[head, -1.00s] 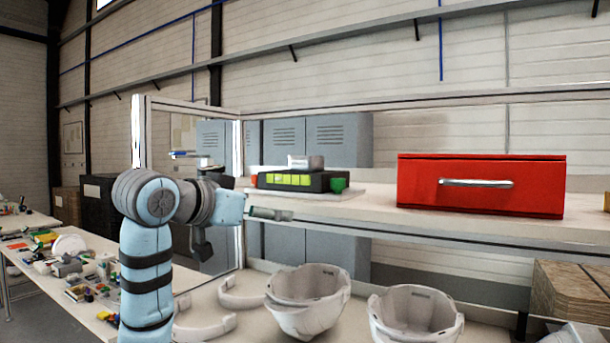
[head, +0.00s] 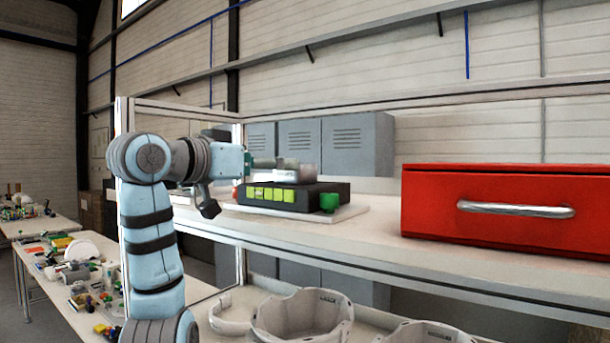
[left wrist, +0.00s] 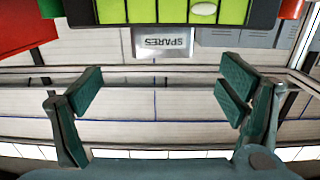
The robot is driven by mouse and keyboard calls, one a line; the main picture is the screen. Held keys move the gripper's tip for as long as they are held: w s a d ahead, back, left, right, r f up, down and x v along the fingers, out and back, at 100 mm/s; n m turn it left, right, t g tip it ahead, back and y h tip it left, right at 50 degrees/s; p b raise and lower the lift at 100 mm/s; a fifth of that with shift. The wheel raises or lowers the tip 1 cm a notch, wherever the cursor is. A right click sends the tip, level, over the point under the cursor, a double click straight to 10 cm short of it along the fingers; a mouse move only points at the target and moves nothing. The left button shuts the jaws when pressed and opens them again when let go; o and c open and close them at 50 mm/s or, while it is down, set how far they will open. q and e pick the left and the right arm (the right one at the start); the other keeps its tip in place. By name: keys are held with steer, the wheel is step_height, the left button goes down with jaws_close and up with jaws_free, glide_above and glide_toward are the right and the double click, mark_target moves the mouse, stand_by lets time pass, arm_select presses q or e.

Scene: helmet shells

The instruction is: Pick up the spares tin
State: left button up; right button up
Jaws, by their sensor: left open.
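The spares tin (head: 302,167) is a small silvery box standing on top of a black case with green panels (head: 292,195) on the shelf. In the left wrist view, which is upside down, the tin (left wrist: 165,42) shows its "SPARES" label beyond the fingers, roughly centred between them. My left gripper (head: 272,164) is level with the tin, just to its left in the head view, and partly overlaps it. In the left wrist view its fingers (left wrist: 163,88) are wide apart with nothing between them. My right gripper is not in view.
A green cup-like object (head: 329,202) stands by the case's front corner. Both are on a pale board (head: 345,214) on the shelf (head: 385,236). A red drawer box (head: 500,235) stands to the right. White helmet shells (head: 300,318) sit below the shelf.

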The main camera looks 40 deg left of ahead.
mark_target(307, 174)
arm_select(q)
steer(key=shift+w+a+r+p, duration=0.2)
steer(key=shift+w+p, duration=0.1)
steer(key=shift+w, duration=0.25)
steer(key=shift+w+a+r+p, duration=0.15)
steer(key=shift+w+p, duration=0.1)
steer(key=shift+w, duration=0.25)
steer(key=w, duration=0.2)
steer(key=w+f+p, duration=0.1)
steer(key=w, duration=0.2)
steer(key=w+p, duration=0.1)
steer(key=w, duration=0.1)
steer(key=shift+w+d+f, duration=0.15)
steer(key=shift+w+d, duration=0.05)
steer(key=shift+w, duration=0.05)
steer(key=shift+s, duration=0.35)
steer(key=shift+c, duration=1.3)
steer(key=c, duration=1.1)
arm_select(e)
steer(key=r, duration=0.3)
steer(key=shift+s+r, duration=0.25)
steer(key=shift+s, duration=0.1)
